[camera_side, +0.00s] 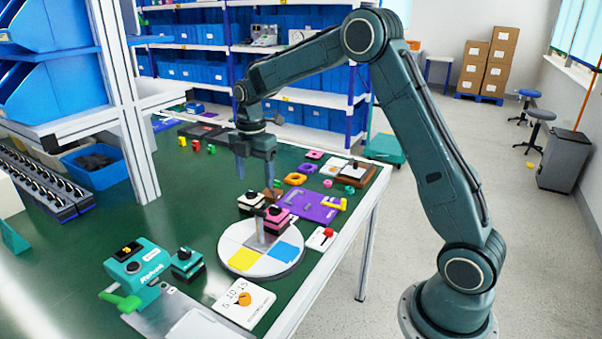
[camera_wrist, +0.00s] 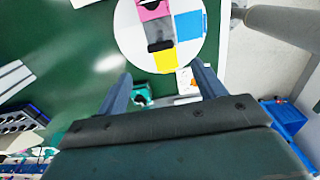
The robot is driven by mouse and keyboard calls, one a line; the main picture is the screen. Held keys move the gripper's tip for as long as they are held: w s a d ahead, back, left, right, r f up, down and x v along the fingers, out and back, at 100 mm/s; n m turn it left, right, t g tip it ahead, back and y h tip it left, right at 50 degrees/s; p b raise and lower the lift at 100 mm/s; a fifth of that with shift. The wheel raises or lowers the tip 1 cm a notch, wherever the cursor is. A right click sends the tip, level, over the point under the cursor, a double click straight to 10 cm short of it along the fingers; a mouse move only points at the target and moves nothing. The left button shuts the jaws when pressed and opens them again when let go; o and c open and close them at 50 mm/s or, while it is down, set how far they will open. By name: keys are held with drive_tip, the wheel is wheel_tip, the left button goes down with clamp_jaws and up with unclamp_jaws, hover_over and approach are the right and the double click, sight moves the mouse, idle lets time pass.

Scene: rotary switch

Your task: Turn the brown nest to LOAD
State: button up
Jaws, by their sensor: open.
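A round white turntable (camera_side: 230,266) has yellow and blue sectors and stands near the table's front edge. A pink and black nest (camera_side: 278,222) and a cream and black nest (camera_side: 247,206) stand at its far side. A small brown part (camera_side: 274,194) shows behind them, mostly hidden; I cannot tell if it is the brown nest. No LOAD mark is readable. My gripper (camera_side: 256,180) is open and empty above the nests, pointing down. In the wrist view, my gripper (camera_wrist: 162,82) has its fingers wide apart, and the turntable (camera_wrist: 128,40) lies beyond them, cut off by the top edge.
A teal device (camera_side: 138,268) and a small teal block (camera_side: 187,262) stand left of the turntable. A white dial card (camera_side: 244,304) lies in front. A purple plate (camera_side: 308,206) and several coloured pieces lie behind it. Green table is clear at left centre.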

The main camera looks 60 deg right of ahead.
wheel_tip(320, 180, up, 4)
drive_tip(key=shift+r, duration=0.1)
idle(0.5)
drive_tip(key=s+a+r+m+t, duration=0.1)
drive_tip(key=s+a+r+m, duration=0.3)
drive_tip(key=s, duration=0.3)
drive_tip(key=s+a+r+m+t, duration=0.2)
drive_tip(key=s+a+r+m, duration=0.1)
drive_tip(key=s+r+m, duration=0.4)
drive_tip(key=s+a+f+m+t, duration=0.1)
drive_tip(key=s+f+m, duration=0.1)
drive_tip(key=s, duration=0.6)
drive_tip(key=s+a+f+m+t, duration=0.1)
drive_tip(key=s+a+m, duration=0.1)
drive_tip(key=s+m, duration=0.3)
drive_tip(key=s, duration=0.4)
drive_tip(key=shift+f+t, duration=0.3)
drive_tip(key=shift+f, duration=0.05)
